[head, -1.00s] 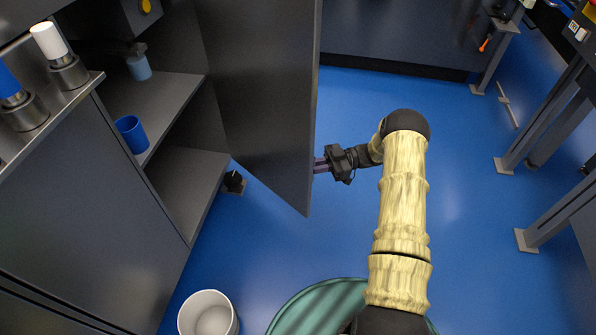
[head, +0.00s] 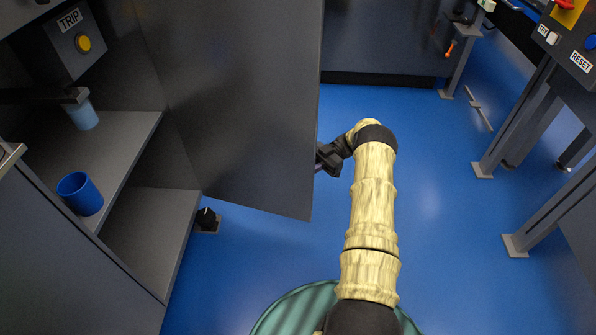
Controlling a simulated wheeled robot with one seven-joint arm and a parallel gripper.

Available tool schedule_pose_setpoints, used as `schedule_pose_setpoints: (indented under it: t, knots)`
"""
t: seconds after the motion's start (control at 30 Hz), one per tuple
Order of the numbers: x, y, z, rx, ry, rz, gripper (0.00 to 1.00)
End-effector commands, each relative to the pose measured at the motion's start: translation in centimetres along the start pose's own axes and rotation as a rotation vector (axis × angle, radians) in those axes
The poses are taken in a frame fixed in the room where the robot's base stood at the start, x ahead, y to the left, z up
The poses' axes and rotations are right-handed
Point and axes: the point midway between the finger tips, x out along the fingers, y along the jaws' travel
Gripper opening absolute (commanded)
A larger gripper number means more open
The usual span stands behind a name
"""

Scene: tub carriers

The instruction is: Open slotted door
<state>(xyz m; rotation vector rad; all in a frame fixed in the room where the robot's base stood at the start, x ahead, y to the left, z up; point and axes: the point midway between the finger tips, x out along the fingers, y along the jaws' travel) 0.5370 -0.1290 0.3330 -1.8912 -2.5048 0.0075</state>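The dark grey door (head: 235,110) stands swung well out from the cabinet on the left, in the head view. Shelves (head: 150,235) show behind it. My gripper (head: 319,168) is at the door's free edge, on its right side. The fingertips are mostly hidden by the door edge and the wrist, so I cannot see whether they are closed or touching it. No slot shows on the visible face of the door.
A blue cup (head: 80,194) and a light blue cup (head: 83,115) are on the upper shelf. A TRIP box with a yellow button (head: 83,43) is above. A small black block (head: 206,219) sits on the floor by the cabinet. Blue floor (head: 440,230) is clear right of my arm.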

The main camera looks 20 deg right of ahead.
Motion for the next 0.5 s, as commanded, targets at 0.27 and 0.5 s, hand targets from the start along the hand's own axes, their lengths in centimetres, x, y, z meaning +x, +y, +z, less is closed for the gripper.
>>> schedule_pose_setpoints:
  t: [0.27, 0.5]
  knots:
    - [-0.12, 0.03, 0.18, 0.000, -0.001, 0.008, 0.00]
    - [-0.45, -0.12, 0.11, -0.002, 0.000, 0.015, 0.30]
